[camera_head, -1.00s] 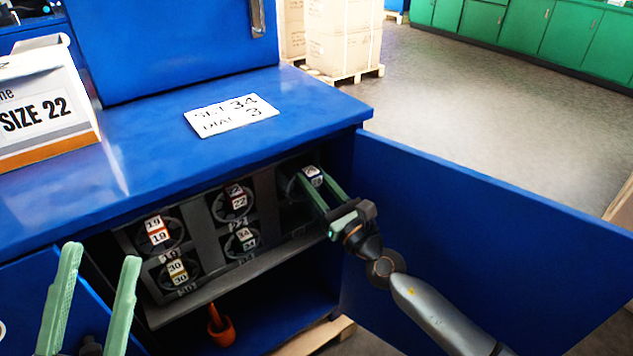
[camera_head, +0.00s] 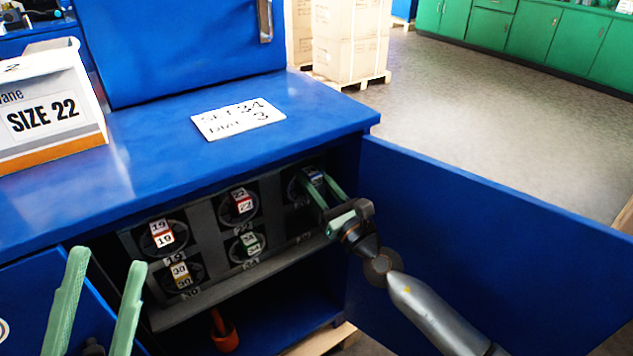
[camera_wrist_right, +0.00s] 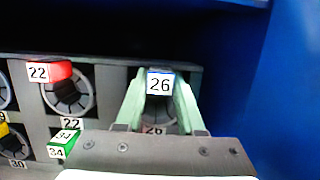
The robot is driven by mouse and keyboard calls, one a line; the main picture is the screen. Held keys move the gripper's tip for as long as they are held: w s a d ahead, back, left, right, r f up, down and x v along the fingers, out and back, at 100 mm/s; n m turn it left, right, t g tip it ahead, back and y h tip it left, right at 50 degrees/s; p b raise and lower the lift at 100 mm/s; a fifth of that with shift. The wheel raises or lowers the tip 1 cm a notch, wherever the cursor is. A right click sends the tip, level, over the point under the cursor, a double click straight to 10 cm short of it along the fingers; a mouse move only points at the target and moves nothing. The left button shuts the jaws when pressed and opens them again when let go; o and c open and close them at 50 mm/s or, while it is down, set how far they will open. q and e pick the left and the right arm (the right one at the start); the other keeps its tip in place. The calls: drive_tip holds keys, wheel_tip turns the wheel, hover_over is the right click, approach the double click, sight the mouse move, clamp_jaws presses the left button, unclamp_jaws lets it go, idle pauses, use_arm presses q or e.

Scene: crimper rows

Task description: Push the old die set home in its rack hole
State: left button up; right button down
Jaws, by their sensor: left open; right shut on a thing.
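The blue-marked die set 26 (camera_wrist_right: 159,84) sits at the top right hole of the die rack (camera_wrist_right: 102,104), above a partly covered 26 label. My right gripper (camera_wrist_right: 160,100) is shut on it, one green finger at each side. In the head view the die set (camera_head: 312,177) shows small between the fingers of my right gripper (camera_head: 322,192), at the hole's mouth. I cannot tell how deep it sits. My left gripper (camera_head: 107,262) is open and empty at the lower left, in front of the cabinet.
Die sets 19 (camera_head: 162,234), 22 (camera_head: 242,202), 30 (camera_head: 181,275) and 34 (camera_head: 250,243) occupy other rack holes. The open blue door (camera_head: 480,240) stands right of my right arm. An orange tool (camera_head: 223,334) is on the shelf below. A card (camera_head: 238,119) lies on top.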

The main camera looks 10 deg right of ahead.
use_arm(q)
drive_tip(key=shift+f, duration=0.15)
use_arm(e)
drive_tip(key=shift+w+a+r, duration=0.15)
drive_tip(key=shift+w+r, duration=0.25)
drive_tip(key=shift+w, duration=0.2)
drive_tip(key=c, duration=0.8)
unclamp_jaws()
drive_tip(key=o, duration=0.4)
drive_tip(key=shift+f, duration=0.2)
drive_tip(key=shift+c, duration=0.2)
drive_tip(key=shift+a+f, duration=0.1)
drive_tip(key=shift+f, duration=0.4)
drive_tip(key=shift+s+r, duration=0.1)
drive_tip(key=shift+s, duration=0.05)
use_arm(q)
drive_tip(key=shift+d+f+n+b, duration=0.2)
drive_tip(key=shift+f+n+b, duration=0.1)
drive_tip(key=shift+f+b, duration=0.75)
use_arm(e)
drive_tip(key=v, duration=1.2)
drive_tip(key=shift+r, duration=0.25)
use_arm(q)
drive_tip(key=shift+r, duration=0.15)
use_arm(e)
drive_tip(key=shift+s, duration=0.15)
